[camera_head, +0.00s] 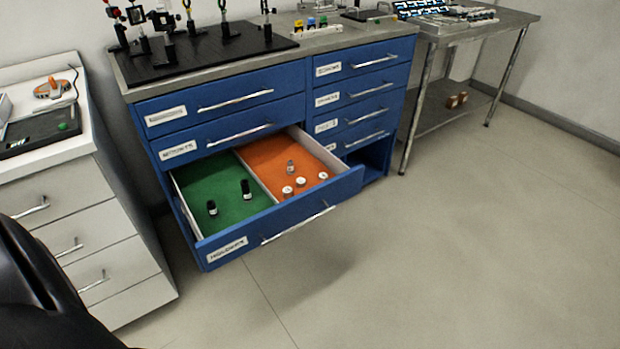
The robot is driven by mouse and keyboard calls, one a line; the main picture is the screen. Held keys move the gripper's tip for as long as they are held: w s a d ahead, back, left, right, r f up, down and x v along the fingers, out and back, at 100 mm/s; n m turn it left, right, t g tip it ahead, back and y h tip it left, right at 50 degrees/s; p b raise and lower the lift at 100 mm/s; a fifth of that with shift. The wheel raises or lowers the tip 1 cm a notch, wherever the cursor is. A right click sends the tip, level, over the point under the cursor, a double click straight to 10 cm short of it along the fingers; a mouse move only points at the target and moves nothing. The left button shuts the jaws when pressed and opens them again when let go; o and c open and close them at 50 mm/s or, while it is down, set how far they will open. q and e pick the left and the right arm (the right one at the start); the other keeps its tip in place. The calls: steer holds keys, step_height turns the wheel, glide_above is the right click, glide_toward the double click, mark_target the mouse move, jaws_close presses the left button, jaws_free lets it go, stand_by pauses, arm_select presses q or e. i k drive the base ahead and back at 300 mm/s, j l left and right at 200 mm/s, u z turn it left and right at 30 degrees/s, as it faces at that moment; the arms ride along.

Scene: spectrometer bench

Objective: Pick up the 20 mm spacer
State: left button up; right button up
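A blue drawer (335,191) stands pulled out of the bench cabinet. Its left compartment has a green lining (222,181) with two upright black cylinders, one (212,208) near the left side and one (246,189) nearer the divider. Its right compartment has an orange lining (268,158) with a taller grey piece (290,167) and three short pale round pieces, left (287,191), middle (300,182) and right (323,175). The pieces are too small to read sizes, so I cannot tell which is the 20 mm spacer. Neither gripper is in view.
The other blue drawers are shut. Optics on posts stand on a black breadboard (200,50) atop the bench. A white cabinet (85,230) stands left, and a metal side table (480,22) stands right. The floor (430,250) before the drawer is clear.

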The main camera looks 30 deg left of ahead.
mark_target(300, 181)
steer(key=i+u, duration=0.1)
steer(key=u, duration=1.5)
